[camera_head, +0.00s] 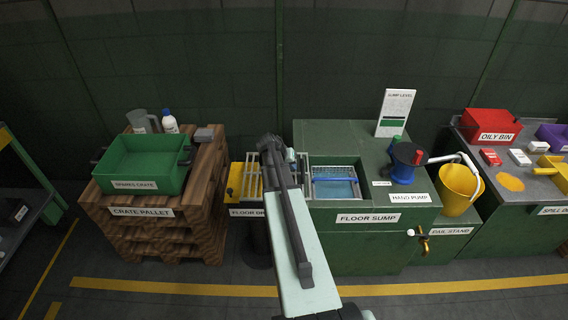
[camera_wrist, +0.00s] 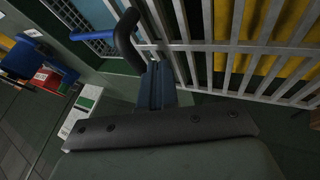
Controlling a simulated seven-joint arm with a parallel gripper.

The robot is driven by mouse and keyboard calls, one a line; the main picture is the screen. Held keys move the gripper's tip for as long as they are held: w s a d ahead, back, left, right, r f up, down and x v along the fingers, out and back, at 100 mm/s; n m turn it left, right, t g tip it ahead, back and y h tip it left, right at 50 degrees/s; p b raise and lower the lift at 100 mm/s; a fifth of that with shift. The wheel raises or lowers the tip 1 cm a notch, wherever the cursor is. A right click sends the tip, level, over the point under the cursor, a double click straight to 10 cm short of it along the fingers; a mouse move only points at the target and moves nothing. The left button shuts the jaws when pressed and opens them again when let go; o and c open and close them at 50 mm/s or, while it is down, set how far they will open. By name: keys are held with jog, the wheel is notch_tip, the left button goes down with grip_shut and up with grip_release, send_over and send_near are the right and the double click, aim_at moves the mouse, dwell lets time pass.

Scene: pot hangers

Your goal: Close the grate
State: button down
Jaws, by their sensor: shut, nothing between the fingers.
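The grate (camera_head: 252,182) is a frame of pale metal bars left of the sump opening, over a yellow surface. It fills the top right of the wrist view (camera_wrist: 235,55), with a dark curved handle (camera_wrist: 127,38) at its near side. The floor sump (camera_head: 335,185) is uncovered, showing blue inside and a wire mesh at its back. My gripper (camera_head: 270,145) is shut and empty above the grate. In the wrist view its fingers (camera_wrist: 155,85) are close to the handle; I cannot tell whether they touch. My arm hides the grate's middle in the head view.
A green crate (camera_head: 145,162) sits on a wooden pallet stack (camera_head: 160,225) at left. The floor in front is clear.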

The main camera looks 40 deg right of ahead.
jog(key=shift+s+d+f, duration=0.1)
jog(key=shift+s+d, duration=0.4)
jog(key=s+d, duration=1.8)
jog(key=shift+s+d, duration=0.5)
jog(key=w+a+r, duration=0.4)
jog(key=a+r, duration=0.5)
